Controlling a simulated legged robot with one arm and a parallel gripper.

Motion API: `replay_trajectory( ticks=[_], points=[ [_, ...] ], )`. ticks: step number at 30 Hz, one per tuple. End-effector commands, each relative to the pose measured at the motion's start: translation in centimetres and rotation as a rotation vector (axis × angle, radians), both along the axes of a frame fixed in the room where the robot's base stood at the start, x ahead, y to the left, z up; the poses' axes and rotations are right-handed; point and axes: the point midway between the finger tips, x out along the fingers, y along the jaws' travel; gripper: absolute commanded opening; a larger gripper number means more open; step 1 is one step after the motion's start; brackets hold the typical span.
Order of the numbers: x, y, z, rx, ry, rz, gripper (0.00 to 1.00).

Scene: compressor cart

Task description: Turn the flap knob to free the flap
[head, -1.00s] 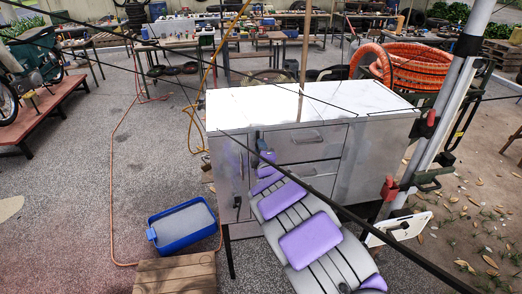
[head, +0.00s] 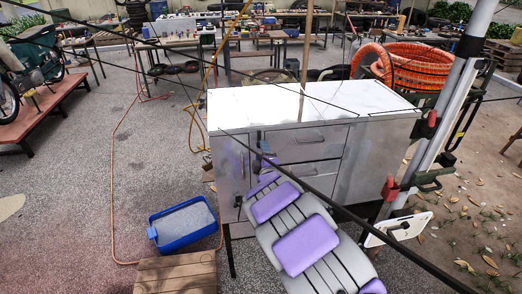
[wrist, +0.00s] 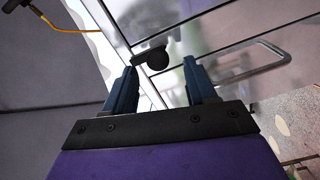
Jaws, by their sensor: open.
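A dark round knob with a short flat bar (wrist: 157,59) sits on the pale metal front of the cabinet (head: 385,150). In the wrist view it lies ahead of my gripper (wrist: 160,75), near the middle of the gap between the fingers. My gripper is open, with its two dark blue fingers apart and nothing between them. The knob appears beyond the fingertips, and I see no contact. In the head view my gripper (head: 265,152) is at the cabinet's front, and my arm hides the area around it. I cannot tell the flap's outline.
A drawer handle (wrist: 262,67) stands out to the right of the knob in the wrist view. A pole (head: 445,110) and an orange hose coil (head: 415,62) stand at the right.

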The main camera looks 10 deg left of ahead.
Motion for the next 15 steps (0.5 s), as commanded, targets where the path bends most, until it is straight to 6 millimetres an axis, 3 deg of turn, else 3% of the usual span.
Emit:
replay_trajectory(
  ticks=[15],
  points=[
    [-7.0, -1.8, -0.1, -0.004, 0.004, 0.001, 0.56]
  ],
)
